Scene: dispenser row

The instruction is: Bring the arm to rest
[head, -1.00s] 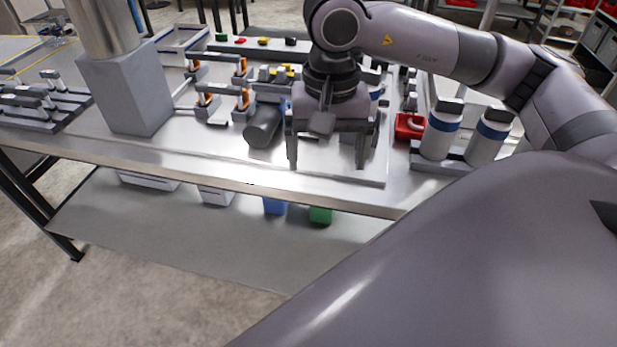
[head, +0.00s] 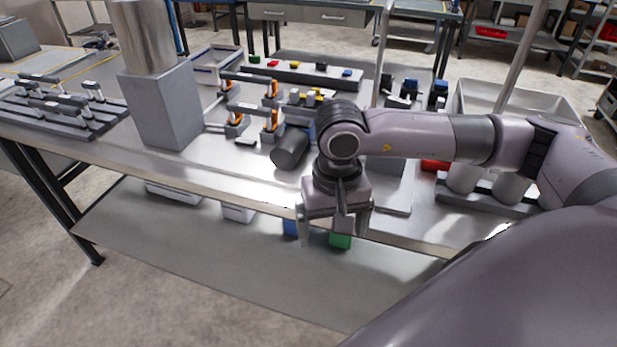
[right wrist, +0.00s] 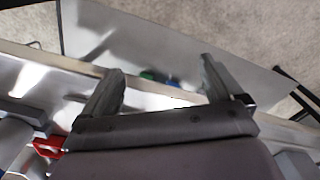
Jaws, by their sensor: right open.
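My right gripper (head: 333,226) hangs in front of the workbench's front edge in the head view, fingers pointing down. Its two fingers are apart with nothing between them. In the right wrist view the open fingers (right wrist: 160,88) show over the bench edge and the lower shelf, also empty. My right arm (head: 430,138) reaches in from the right, bent at the wrist over the bench. My left gripper does not show.
The workbench (head: 180,166) holds a dark cylinder (head: 289,148), orange-and-grey fixtures (head: 271,88), a grey block with a metal cylinder (head: 163,110) and a red item (head: 434,165). Blue (head: 290,227) and green (head: 341,241) bins are on the lower shelf (head: 190,238). The space before the bench is free.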

